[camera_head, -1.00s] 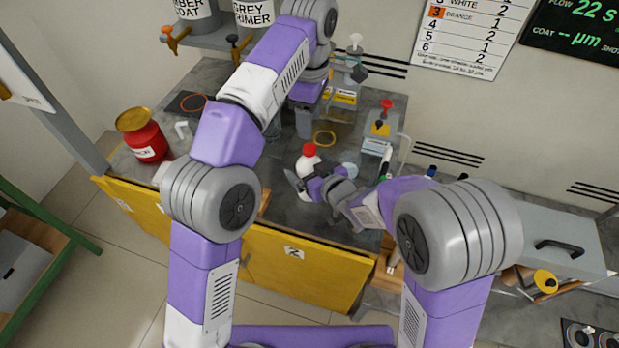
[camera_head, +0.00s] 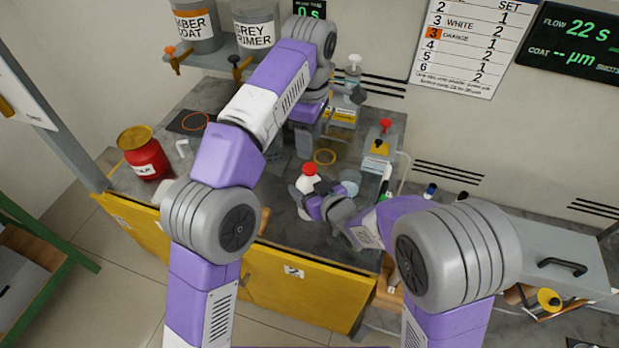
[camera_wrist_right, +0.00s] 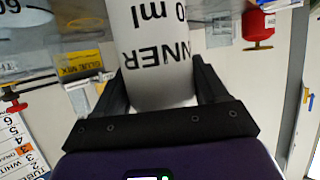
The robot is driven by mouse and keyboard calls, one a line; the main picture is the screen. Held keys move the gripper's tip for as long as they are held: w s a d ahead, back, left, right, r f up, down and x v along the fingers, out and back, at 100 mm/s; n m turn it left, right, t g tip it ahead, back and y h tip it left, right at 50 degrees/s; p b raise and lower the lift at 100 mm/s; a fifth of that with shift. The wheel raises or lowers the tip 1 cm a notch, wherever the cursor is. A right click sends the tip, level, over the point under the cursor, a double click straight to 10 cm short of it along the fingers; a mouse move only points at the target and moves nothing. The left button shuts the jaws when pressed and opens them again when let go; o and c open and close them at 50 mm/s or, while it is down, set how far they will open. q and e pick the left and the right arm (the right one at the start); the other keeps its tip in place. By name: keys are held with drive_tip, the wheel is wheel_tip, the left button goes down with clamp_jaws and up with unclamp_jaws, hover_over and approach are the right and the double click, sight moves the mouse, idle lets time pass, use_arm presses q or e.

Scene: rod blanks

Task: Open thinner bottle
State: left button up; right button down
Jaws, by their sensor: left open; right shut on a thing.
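The thinner bottle is white with a red cap (camera_head: 309,169) and stands upright on the grey bench top, in the middle of the head view. My right gripper (camera_head: 306,198) is shut on the bottle's body from the right, below the cap. In the right wrist view the white bottle (camera_wrist_right: 158,50), with black lettering, sits between the two dark fingers (camera_wrist_right: 160,90); its cap is out of that view. My left gripper (camera_head: 304,145) is open, pointing down above the bench, behind the bottle and apart from its cap. Its fingertips are small and hard to make out.
A red can (camera_head: 146,157) with a yellow lid stands at the bench's left. Some bench surface in front of the bottle is clear.

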sight(310, 167)
use_arm(q)
drive_tip(key=m, duration=0.5)
drive_tip(key=shift+m, duration=0.4)
drive_tip(key=m, duration=0.3)
drive_tip(key=shift+m, duration=0.4)
drive_tip(key=m, duration=0.3)
drive_tip(key=shift+m, duration=0.3)
drive_tip(key=m, duration=0.3)
drive_tip(key=shift+m, duration=0.4)
drive_tip(key=m, duration=0.3)
drive_tip(key=shift+m, duration=0.4)
drive_tip(key=m, duration=1.2)
drive_tip(key=shift+m, duration=0.4)
drive_tip(key=m, duration=1)
drive_tip(key=shift+m, duration=0.4)
drive_tip(key=m, duration=0.4)
drive_tip(key=shift+m, duration=0.3)
drive_tip(key=shift+f, duration=4)
